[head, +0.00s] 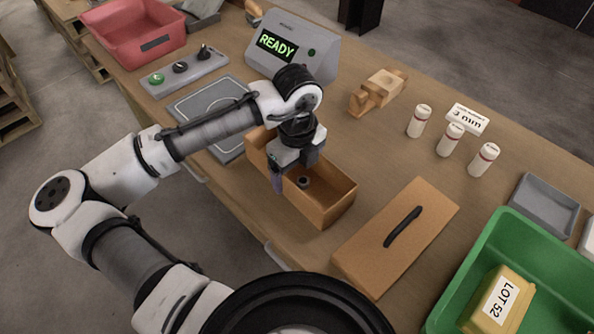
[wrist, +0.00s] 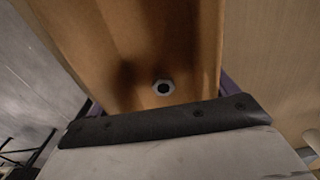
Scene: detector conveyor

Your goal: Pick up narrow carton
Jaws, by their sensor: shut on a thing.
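The narrow carton (head: 335,208) is a long brown open-topped box near the table's front edge, in the middle of the head view. My gripper (head: 293,172) is over it from above, shut across its narrow width. In the wrist view the purple fingers show outside both long walls of the carton (wrist: 120,35). A small dark ring-like piece (head: 305,182) lies on the carton floor; it also shows in the wrist view as a grey nut shape (wrist: 163,87). I cannot tell whether the carton is raised off the table.
A brown panel with a black handle (head: 375,250) lies right of the carton. A green bin (head: 462,262) holds a yellow LOT 52 package (head: 490,308). Three white cylinders (head: 450,140), a wooden block (head: 375,93) and a READY display unit (head: 312,50) stand behind. A grey plate (head: 205,105) lies left.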

